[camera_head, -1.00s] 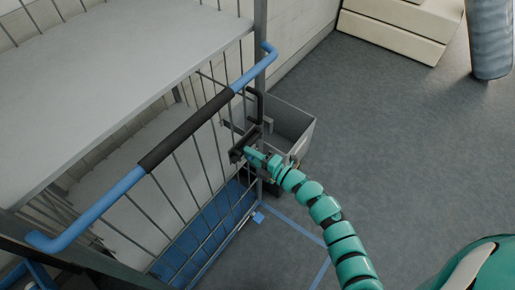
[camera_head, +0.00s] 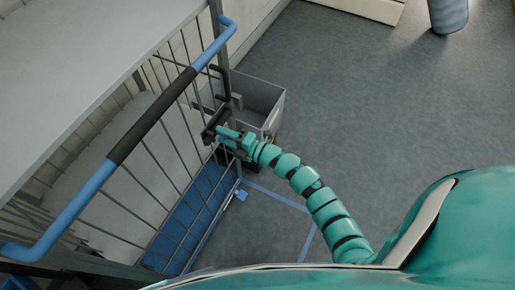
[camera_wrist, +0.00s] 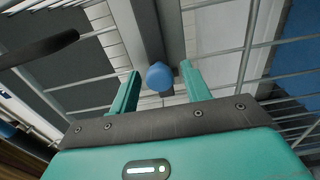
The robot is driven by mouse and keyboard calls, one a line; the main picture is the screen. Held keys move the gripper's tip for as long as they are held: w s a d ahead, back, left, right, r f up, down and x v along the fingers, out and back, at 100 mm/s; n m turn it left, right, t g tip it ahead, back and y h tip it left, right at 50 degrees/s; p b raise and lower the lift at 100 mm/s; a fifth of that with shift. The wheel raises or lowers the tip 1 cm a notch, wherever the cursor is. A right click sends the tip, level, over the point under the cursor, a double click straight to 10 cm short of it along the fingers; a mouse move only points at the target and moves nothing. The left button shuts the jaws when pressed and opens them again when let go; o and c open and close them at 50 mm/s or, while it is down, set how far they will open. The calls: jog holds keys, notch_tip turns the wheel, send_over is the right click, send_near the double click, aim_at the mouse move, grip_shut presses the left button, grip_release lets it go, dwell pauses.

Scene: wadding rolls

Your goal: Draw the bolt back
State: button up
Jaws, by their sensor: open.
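A round blue knob (camera_wrist: 159,77) shows in the wrist view, in front of a grey metal post (camera_wrist: 150,30). I take it to be the end of the bolt; the rest of the bolt is hidden. My gripper (camera_wrist: 160,71) is open, with one teal finger on each side of the knob and a gap visible to both. In the head view my gripper (camera_head: 226,134) is at a dark bracket (camera_head: 215,122) on the corner post of the wire cage cart. The knob cannot be made out there.
The cart has a blue and black push handle (camera_head: 145,130) above my gripper and wire bars (camera_head: 180,145) to its left. A grey open bin (camera_head: 262,100) stands just behind my gripper. Bare grey floor (camera_head: 370,110) lies to the right.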

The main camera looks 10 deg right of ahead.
jog(key=b+v, duration=0.3)
jog(key=v, duration=1.4)
jog(key=shift+a, duration=0.1)
